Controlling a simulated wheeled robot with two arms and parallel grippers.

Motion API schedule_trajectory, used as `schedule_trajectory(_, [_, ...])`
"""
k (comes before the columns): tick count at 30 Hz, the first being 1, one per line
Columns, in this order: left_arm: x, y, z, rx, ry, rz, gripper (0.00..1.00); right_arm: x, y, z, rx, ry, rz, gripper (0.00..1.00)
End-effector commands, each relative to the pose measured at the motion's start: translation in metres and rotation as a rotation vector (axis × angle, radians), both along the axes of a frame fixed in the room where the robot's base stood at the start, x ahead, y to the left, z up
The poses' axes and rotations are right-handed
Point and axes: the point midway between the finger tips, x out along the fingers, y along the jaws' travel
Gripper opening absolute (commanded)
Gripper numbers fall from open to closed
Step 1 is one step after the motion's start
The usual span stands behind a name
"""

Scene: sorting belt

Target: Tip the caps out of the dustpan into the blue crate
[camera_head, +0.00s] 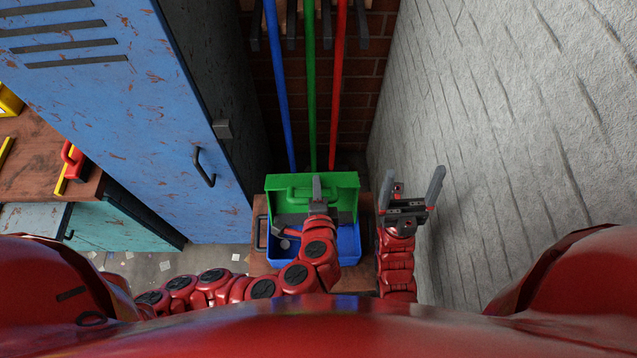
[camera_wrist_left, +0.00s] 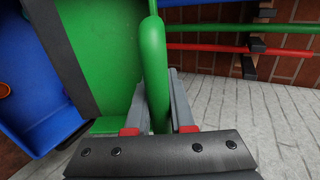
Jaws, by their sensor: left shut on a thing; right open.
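The green dustpan (camera_head: 340,183) is tilted steeply over the back of the blue crate (camera_head: 347,246). My left gripper (camera_head: 317,188) is shut on its green handle; the handle also shows between the fingers in the left wrist view (camera_wrist_left: 154,70). The pan's dark lip (camera_wrist_left: 58,45) points toward the crate, which shows at the left of that view (camera_wrist_left: 45,125). My arm hides part of the crate. My right gripper (camera_head: 411,188) is open and empty, right of the crate.
The crate stands on a brown wooden surface (camera_head: 262,208). A blue locker (camera_head: 140,110) is on the left, and a grey wall (camera_head: 500,130) is close on the right. Blue, green and red poles (camera_head: 310,90) stand behind. Pale scraps lie on the floor at left.

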Motion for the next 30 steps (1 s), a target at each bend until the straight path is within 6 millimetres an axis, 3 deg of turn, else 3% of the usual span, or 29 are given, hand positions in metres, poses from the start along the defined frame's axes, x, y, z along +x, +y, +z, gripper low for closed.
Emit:
schedule_trajectory(5, [0.007, 0.001, 0.000, -0.001, 0.036, 0.002, 0.00, 0.000, 0.000, -0.001, 0.000, 0.000, 0.000, 0.85])
schedule_trajectory(15, [0.049, 0.001, -0.008, -0.014, 0.216, 0.003, 0.00, 0.000, 0.000, -0.008, 0.000, 0.000, 0.000, 0.85])
schedule_trajectory(18, [0.056, 0.002, -0.003, -0.004, 0.261, -0.001, 0.00, 0.000, 0.000, 0.014, 0.000, 0.000, 0.000, 0.85])
schedule_trajectory(30, [0.090, 0.001, -0.015, -0.012, 0.433, -0.001, 0.00, 0.000, 0.000, 0.067, 0.000, 0.000, 0.000, 0.85])
